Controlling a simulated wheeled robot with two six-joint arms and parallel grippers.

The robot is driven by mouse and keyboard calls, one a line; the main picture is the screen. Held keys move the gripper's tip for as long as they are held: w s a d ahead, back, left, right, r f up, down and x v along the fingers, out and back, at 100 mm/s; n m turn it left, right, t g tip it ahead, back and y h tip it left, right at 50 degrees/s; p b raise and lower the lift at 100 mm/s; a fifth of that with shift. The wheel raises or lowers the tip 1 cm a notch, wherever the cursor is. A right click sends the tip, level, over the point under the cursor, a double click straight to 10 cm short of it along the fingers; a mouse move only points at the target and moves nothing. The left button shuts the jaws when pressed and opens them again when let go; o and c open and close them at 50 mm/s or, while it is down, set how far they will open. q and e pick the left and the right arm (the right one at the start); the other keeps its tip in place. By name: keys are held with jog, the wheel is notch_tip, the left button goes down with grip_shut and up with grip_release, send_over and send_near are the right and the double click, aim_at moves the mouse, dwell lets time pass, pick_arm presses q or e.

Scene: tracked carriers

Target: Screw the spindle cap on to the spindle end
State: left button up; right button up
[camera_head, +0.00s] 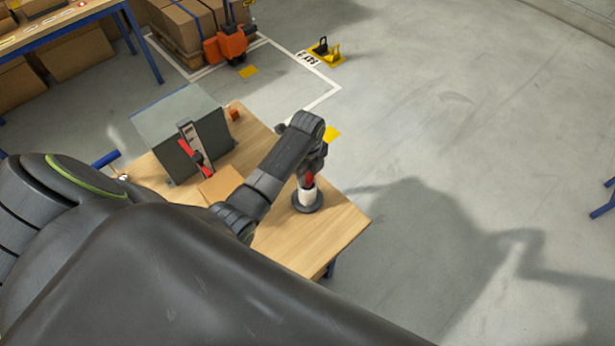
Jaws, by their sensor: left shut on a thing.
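A white upright spindle end (308,196) stands in a dark round base (307,207) near the right corner of the wooden table. A small red part, seemingly the spindle cap (308,181), is directly over the white end. My left gripper (310,174) points down from above and is shut on this red cap. Whether the cap touches or is threaded on the spindle cannot be told at this size. The gripper's fingers partly hide the cap. My right gripper is not in view.
An orange pallet truck (230,45) and boxes (188,25) stand beyond. The table's right corner is clear.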

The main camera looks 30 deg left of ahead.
pick_arm(q)
jog(key=shift+m, duration=0.3)
jog(key=m, duration=0.4)
jog(key=shift+m, duration=0.4)
jog(key=m, duration=0.5)
jog(key=shift+w, duration=0.1)
jog(key=o, duration=0.9)
jog(key=shift+c, duration=0.2)
